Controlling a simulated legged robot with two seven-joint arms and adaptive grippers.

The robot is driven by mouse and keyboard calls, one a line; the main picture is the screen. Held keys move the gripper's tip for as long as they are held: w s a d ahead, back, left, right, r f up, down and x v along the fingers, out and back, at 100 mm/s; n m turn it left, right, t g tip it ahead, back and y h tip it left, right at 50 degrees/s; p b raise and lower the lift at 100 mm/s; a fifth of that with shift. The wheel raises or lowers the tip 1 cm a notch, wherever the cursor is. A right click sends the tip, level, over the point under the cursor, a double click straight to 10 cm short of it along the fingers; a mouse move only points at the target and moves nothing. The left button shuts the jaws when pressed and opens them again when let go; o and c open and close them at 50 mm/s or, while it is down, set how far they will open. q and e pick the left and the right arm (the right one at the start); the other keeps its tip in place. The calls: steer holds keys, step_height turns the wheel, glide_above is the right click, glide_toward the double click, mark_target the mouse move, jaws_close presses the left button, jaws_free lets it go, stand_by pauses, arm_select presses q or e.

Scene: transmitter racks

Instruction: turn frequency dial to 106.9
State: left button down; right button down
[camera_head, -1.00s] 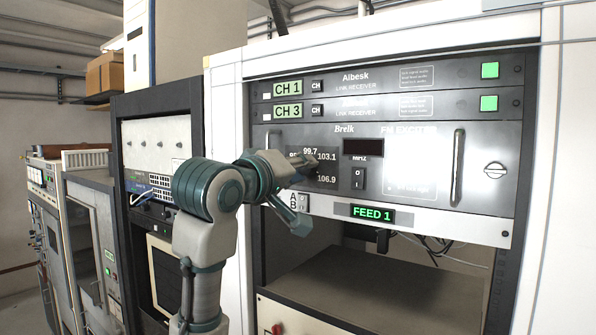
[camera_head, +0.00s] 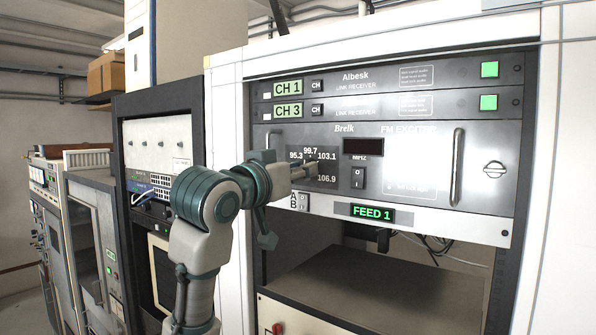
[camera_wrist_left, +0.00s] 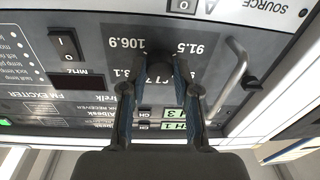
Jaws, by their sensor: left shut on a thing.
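The frequency dial (camera_wrist_left: 158,63) is a dark round knob on the FM exciter panel (camera_head: 420,150). My left gripper (camera_wrist_left: 158,72) is around it in the left wrist view, one finger on each side, shut on it. That view is upside down, with 106.9 and 91.5 beside the dial. In the head view my left gripper (camera_head: 312,170) reaches the dial from the left and mostly hides it. The labels 95.3, 99.7, 103.1 and 106.9 show around it; 91.5 is hidden there. The dial's pointer cannot be made out. The display (camera_head: 363,147) is dark. My right gripper is not in view.
A rocker switch (camera_head: 358,178) sits right of the dial. A metal handle (camera_head: 457,168) stands out at the panel's right, and another (camera_wrist_left: 233,80) shows in the wrist view. The FEED 1 strip (camera_head: 372,213) is below, over an open rack bay.

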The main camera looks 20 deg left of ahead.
arm_select(q)
steer(key=m+h, duration=0.1)
steer(key=m, duration=1.3)
steer(key=m+g+h, duration=0.1)
steer(key=m, duration=1.3)
steer(key=shift+w+a+m, duration=0.2)
steer(key=shift+m, duration=0.2)
steer(key=shift+r, duration=0.1)
steer(key=c, duration=0.8)
jaws_free()
steer(key=shift+w, duration=0.35)
